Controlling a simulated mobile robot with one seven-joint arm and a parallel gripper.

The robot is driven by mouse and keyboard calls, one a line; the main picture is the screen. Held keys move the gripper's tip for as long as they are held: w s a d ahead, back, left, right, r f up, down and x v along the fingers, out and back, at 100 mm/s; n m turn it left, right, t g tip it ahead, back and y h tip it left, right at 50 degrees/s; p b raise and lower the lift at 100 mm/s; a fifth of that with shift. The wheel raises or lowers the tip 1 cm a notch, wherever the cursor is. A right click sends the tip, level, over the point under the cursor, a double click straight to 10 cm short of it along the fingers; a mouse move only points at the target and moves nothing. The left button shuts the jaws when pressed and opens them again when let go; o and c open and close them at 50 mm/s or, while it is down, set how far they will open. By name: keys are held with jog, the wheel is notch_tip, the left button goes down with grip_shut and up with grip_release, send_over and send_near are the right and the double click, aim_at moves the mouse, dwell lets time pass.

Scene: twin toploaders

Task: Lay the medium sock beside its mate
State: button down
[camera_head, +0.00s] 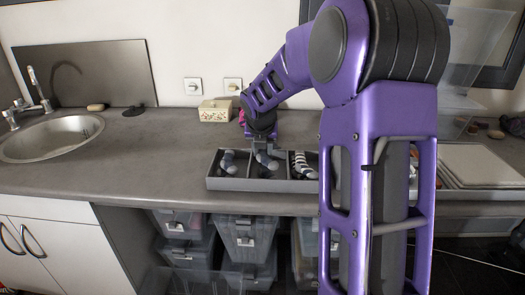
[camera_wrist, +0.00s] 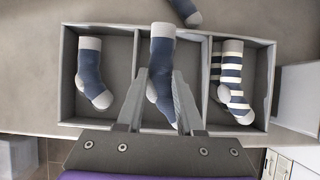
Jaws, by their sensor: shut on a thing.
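My gripper (camera_wrist: 158,92) is shut on a dark blue sock (camera_wrist: 161,62) with a grey cuff and grey toe. It holds the sock over or in the middle compartment of the grey three-part tray (camera_wrist: 68,75); I cannot tell if it touches the floor. A similar blue sock with grey cuff and toe (camera_wrist: 90,72) lies in the left compartment. Blue and white striped socks (camera_wrist: 232,75), seemingly two overlapping, lie in the right compartment. Another dark blue sock (camera_wrist: 186,10) with a grey toe lies beyond the tray, cut off by the frame. The tray also shows in the head view (camera_head: 235,185).
The grey counter (camera_head: 150,150) is clear left of the tray, up to the sink (camera_head: 50,140). A small patterned box (camera_head: 215,111) stands behind the tray near the wall. My arm hides much of the right side. Plastic bins (camera_head: 245,240) stand under the counter.

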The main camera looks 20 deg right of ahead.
jog(key=shift+c, duration=2.3)
grip_release()
jog(key=p+v, duration=0.4)
jog(key=v, duration=1.3)
jog(key=shift+r, duration=0.2)
